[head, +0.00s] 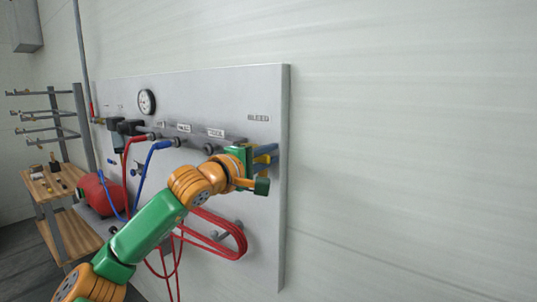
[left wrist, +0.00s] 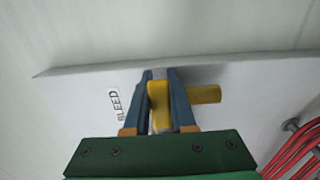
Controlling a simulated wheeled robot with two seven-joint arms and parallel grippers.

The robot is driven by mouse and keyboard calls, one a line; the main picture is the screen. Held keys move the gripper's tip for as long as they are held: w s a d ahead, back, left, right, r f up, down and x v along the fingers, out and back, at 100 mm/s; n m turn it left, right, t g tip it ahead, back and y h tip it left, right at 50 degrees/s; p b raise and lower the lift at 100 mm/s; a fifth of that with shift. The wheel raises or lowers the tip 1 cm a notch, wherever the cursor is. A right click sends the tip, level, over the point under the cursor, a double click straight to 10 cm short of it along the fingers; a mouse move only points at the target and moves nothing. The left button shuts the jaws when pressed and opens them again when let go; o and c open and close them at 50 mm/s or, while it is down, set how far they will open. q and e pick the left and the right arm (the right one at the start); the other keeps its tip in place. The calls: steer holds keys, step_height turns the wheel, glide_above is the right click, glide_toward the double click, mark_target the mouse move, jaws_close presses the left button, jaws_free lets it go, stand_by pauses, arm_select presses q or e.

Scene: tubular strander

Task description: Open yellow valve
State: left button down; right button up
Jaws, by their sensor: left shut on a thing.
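The yellow valve (left wrist: 204,94) is on the grey panel under the BLEED label. In the left wrist view its yellow handle lies between the two blue fingers of my left gripper (left wrist: 160,100), and one end sticks out to the right past a finger. In the head view my left gripper (head: 264,154) is at the panel's right end, shut on the handle, with only a bit of yellow showing. The gripper and wrist hide most of the valve there. My right gripper is in neither view.
The grey panel (head: 270,95) carries a pressure gauge (head: 147,101), a blue hose (head: 146,165) and looped red hoses (head: 215,220). A red tank (head: 98,193) and a wooden shelf (head: 45,185) stand at the left. The wall right of the panel is bare.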

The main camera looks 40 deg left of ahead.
mark_target(260, 162)
arm_select(q)
steer(key=shift+f, duration=0.1)
stand_by(0.4)
steer(key=c, duration=0.7)
jaws_free()
steer(key=shift+c, duration=0.2)
steer(key=s+b, duration=0.1)
steer(key=s+f+b, duration=0.1)
steer(key=s+b, duration=0.1)
steer(key=s, duration=0.1)
steer(key=s+b, duration=0.2)
steer(key=s, duration=0.1)
steer(key=shift+d+r, duration=0.35)
steer(key=shift+s+r, duration=0.1)
steer(key=shift+s, duration=0.05)
steer(key=shift+w, duration=0.2)
